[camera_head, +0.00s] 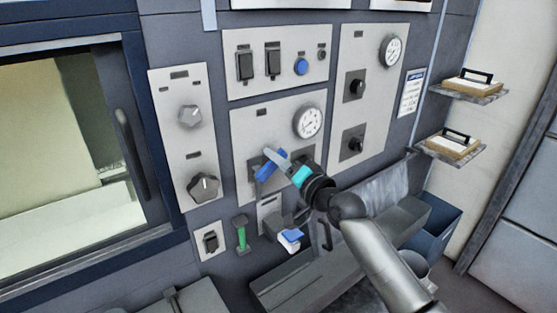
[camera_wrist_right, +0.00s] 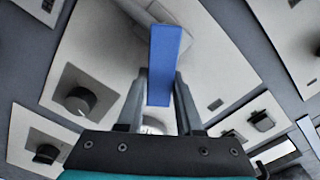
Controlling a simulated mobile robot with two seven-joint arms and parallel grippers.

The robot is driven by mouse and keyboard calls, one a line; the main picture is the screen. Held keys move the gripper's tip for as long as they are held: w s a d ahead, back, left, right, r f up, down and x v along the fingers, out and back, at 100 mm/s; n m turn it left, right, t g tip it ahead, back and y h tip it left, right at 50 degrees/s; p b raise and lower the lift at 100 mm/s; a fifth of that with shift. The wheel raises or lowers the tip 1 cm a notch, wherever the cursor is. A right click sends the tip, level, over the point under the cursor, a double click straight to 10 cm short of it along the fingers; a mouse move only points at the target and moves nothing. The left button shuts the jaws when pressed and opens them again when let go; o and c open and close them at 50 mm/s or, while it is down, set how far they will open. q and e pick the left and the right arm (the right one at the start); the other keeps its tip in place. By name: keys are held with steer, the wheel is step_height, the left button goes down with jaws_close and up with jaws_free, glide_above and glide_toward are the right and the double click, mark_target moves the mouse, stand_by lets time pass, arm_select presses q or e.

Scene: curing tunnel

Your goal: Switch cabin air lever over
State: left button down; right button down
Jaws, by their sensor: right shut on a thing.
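A lever with a flat blue handle (camera_head: 268,168) sits on the middle grey panel, below a round gauge. I take it for the cabin air lever; no lettering on it can be read. My right gripper (camera_head: 274,160) reaches the panel from the lower right and is shut on the blue handle. In the right wrist view the blue handle (camera_wrist_right: 164,65) stands between the two fingers of the gripper (camera_wrist_right: 160,90). The lever's base is partly hidden by the gripper. My left gripper is in neither view.
Around it are a gauge (camera_head: 308,121), a panel of black switches with a blue button (camera_head: 301,66), and a left panel with knobs (camera_head: 204,187). Below hang a green-handled tool (camera_head: 241,233) and a blue-and-white object (camera_head: 290,238). A grey trough (camera_head: 300,285) runs underneath.

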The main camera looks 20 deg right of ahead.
mark_target(253, 152)
steer(key=n, duration=0.1)
steer(key=r+n+p, duration=0.1)
steer(key=n, duration=0.1)
steer(key=shift+s+a+r, duration=0.1)
steer(key=shift+s+a, duration=0.05)
steer(key=shift+a, duration=0.2)
steer(key=n+p, duration=0.1)
steer(key=a+n+p, duration=0.1)
steer(key=n, duration=0.1)
steer(key=shift+s+a+r+n, duration=0.1)
steer(key=shift+s+r+n, duration=0.1)
steer(key=shift+r+n, duration=0.15)
steer(key=shift+s+a+r+n+p, duration=0.15)
steer(key=shift+a+n+p, duration=0.25)
steer(key=shift+n+p, duration=0.55)
steer(key=shift+s+a+n, duration=0.15)
steer(key=shift+a+n, duration=0.3)
steer(key=shift+n, duration=0.75)
steer(key=shift+p, duration=0.3)
steer(key=c, duration=0.6)
jaws_free()
steer(key=shift+o, duration=0.2)
